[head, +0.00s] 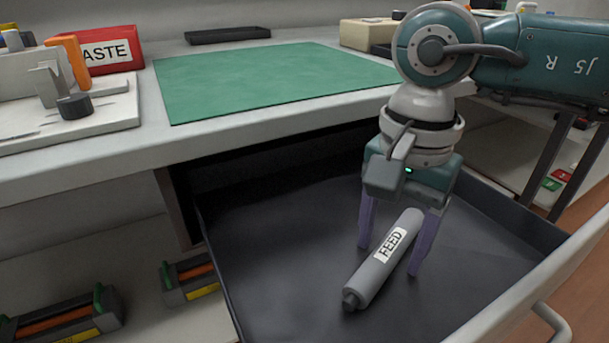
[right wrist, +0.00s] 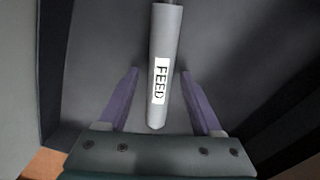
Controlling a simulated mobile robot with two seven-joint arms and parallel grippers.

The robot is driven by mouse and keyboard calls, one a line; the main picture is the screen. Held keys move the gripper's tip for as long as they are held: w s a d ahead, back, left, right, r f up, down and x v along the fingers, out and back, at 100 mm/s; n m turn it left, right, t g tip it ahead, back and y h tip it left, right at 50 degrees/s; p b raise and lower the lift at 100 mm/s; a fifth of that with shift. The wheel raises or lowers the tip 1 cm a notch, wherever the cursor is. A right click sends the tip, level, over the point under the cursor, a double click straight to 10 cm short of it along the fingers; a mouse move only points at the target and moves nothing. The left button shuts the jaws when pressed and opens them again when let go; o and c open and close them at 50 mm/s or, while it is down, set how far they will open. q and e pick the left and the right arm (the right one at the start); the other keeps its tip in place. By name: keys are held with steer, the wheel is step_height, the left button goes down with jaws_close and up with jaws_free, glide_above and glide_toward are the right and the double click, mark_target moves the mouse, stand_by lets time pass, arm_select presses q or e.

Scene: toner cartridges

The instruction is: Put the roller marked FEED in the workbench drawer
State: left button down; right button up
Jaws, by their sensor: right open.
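The grey roller (head: 375,270) with a white FEED label lies in the open workbench drawer (head: 290,280), on its dark floor. My right gripper (head: 388,258) is open above the drawer floor, with one purple finger on each side of the roller. In the right wrist view the roller (right wrist: 168,40) runs between the two spread fingers (right wrist: 158,72), with a gap on both sides. My left gripper is not in view.
The workbench top (head: 150,150) with a green mat (head: 270,80) is above and behind the drawer. A red box (head: 110,50) marked ASTE stands at the left. Toner cartridges (head: 60,318) sit on a lower shelf. The drawer front (head: 540,285) with its handle is at the lower right.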

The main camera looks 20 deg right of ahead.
mark_target(390, 244)
step_height(390, 244, up, 12)
steer(key=p, duration=0.3)
steer(key=shift+r, duration=0.2)
steer(key=shift+a, duration=0.1)
